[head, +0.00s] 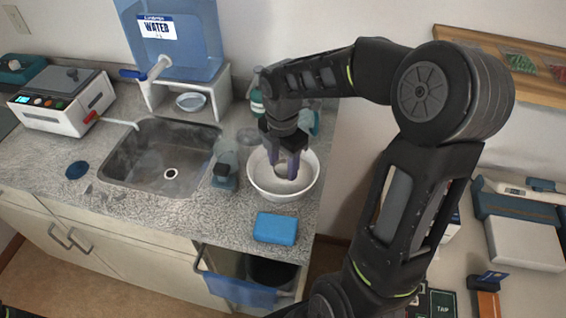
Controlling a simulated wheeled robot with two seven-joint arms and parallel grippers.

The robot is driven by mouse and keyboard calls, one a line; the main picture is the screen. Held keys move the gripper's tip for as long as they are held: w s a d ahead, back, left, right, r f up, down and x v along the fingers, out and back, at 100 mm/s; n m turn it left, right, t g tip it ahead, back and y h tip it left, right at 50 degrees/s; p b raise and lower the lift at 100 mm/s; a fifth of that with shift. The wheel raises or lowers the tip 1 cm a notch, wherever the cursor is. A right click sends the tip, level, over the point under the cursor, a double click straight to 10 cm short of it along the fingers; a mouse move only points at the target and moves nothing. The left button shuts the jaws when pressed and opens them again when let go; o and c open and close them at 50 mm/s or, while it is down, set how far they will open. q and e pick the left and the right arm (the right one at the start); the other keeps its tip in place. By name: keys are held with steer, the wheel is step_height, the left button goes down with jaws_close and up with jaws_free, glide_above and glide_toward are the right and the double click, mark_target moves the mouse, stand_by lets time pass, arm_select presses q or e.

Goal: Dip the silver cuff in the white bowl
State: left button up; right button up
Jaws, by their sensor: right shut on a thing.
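The white bowl (285,197) stands on the speckled counter to the right of the sink. My right gripper (287,182) points down into the bowl, its fingertips inside the rim. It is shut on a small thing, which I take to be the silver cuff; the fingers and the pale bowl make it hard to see. I cannot tell whether it touches the bowl's bottom or any liquid. My left gripper is not in view.
A blue sponge (275,228) lies in front of the bowl. A grey-blue dispenser (225,172) stands close on its left, with the steel sink (150,172) beyond. Bottles stand behind the bowl. A blue towel (238,290) hangs at the counter front.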

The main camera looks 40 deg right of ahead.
steer(key=shift+f, duration=0.15)
steer(key=shift+f+b, duration=0.45)
steer(key=shift+f, duration=0.15)
steer(key=shift+r+p, duration=0.7)
steer(key=shift+r, duration=0.1)
steer(key=shift+f, duration=0.1)
steer(key=shift+f+b, duration=0.5)
steer(key=shift+f, duration=0.2)
steer(key=shift+r, duration=0.1)
